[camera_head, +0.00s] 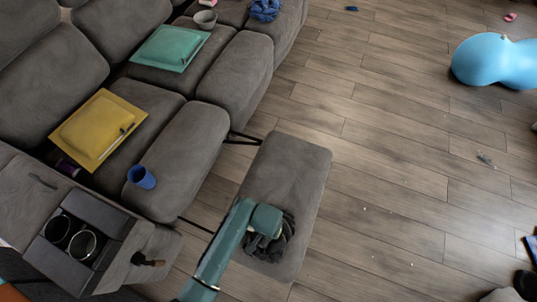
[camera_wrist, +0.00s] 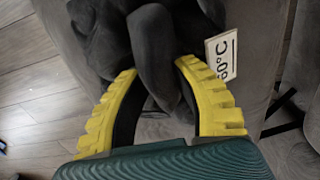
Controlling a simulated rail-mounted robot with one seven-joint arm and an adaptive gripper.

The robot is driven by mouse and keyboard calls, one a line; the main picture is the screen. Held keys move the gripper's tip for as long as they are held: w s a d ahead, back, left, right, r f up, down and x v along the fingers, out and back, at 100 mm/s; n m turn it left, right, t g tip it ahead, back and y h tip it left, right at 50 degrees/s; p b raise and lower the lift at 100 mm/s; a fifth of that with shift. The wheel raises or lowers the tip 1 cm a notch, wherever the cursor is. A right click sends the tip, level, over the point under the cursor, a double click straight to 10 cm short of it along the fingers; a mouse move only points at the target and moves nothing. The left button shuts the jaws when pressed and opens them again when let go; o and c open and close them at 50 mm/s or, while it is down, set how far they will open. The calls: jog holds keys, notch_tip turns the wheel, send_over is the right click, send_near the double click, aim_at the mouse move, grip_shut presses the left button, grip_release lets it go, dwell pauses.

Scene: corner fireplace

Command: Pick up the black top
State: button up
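The black top (camera_head: 284,232) lies crumpled on the grey footrest, partly hidden in the head view by my arm. My gripper (camera_head: 266,246) is right over it, its fingers hidden there. In the wrist view, the dark cloth of the top (camera_wrist: 154,38) fills the upper middle. My gripper's two yellow ribbed fingers (camera_wrist: 157,72) stand apart with a fold of the cloth between their tips. Bare space shows beside the fold nearer the palm. A white label (camera_wrist: 221,54) printed with a temperature in °C shows beside the right finger.
The grey footrest (camera_head: 294,170) extends from the sofa (camera_head: 190,140). A blue cup (camera_head: 141,177), a yellow cushion-like item (camera_head: 92,128) and a teal one (camera_head: 170,48) lie on the sofa. A blue rounded object (camera_head: 490,60) stands far right. The floor between is mostly clear.

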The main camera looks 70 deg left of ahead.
grip_shut()
